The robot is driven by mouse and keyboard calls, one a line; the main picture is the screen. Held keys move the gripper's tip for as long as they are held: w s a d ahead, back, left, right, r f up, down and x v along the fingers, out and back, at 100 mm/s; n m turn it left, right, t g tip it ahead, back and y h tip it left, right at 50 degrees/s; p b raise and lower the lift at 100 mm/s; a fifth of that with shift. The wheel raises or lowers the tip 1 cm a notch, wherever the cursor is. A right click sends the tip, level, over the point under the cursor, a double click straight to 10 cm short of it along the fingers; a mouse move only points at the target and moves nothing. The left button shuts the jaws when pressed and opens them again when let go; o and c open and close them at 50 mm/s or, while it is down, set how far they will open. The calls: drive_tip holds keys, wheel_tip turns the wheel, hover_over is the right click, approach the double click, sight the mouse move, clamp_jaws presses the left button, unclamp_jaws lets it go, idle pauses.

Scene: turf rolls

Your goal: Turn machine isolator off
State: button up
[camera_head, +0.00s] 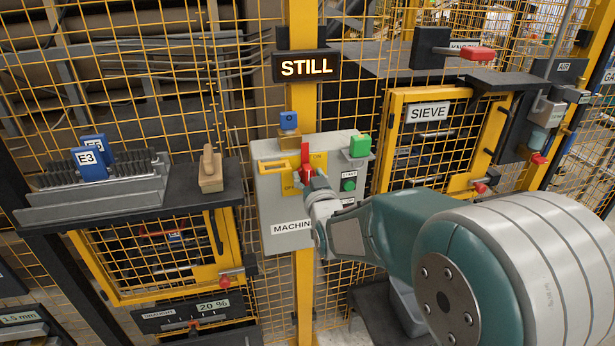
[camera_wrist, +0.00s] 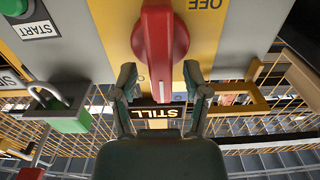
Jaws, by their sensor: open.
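The machine isolator is a red rotary handle (camera_head: 306,157) on a yellow plate (camera_head: 290,187) marked ON and OFF, on a grey box (camera_head: 272,215) labelled MACHINE. In the wrist view the red handle (camera_wrist: 160,45) stands upright, its white line along the picture's vertical. That view is upside down, with OFF at top right. My gripper (camera_head: 317,188) is at the front of the box. In the wrist view my gripper (camera_wrist: 160,80) is open, with one fingertip on each side of the handle's end. Whether either touches it I cannot tell.
A green padlock (camera_head: 360,146) and green START button (camera_head: 348,185) are right of the handle. A yellow hasp (camera_head: 274,165) is left, with a blue padlock (camera_head: 289,121) above. A lit STILL sign (camera_head: 306,67) hangs above.

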drive_tip(key=shift+d, duration=0.15)
drive_tip(key=shift+c, duration=0.6)
clamp_jaws()
drive_tip(key=shift+s+a, duration=0.1)
drive_tip(key=shift+a, duration=0.15)
drive_tip(key=n, duration=0.3)
drive_tip(key=shift+a+n, duration=0.3)
drive_tip(key=shift+n, duration=0.1)
drive_tip(key=n, duration=0.5)
drive_tip(key=shift+s+a+f, duration=0.15)
drive_tip(key=shift+a+f, duration=0.1)
drive_tip(key=shift+a, duration=0.1)
drive_tip(key=shift+s+a+f+n, duration=0.1)
drive_tip(key=shift+f+n, duration=0.15)
drive_tip(key=shift+n, duration=1.3)
drive_tip(key=shift+w+a+f+n, duration=0.1)
drive_tip(key=shift+f+n, duration=0.15)
drive_tip(key=shift+n, duration=1.25)
drive_tip(key=shift+s+a+f+n, duration=0.1)
drive_tip(key=shift+f+n, duration=0.15)
drive_tip(key=shift+n, duration=1.3)
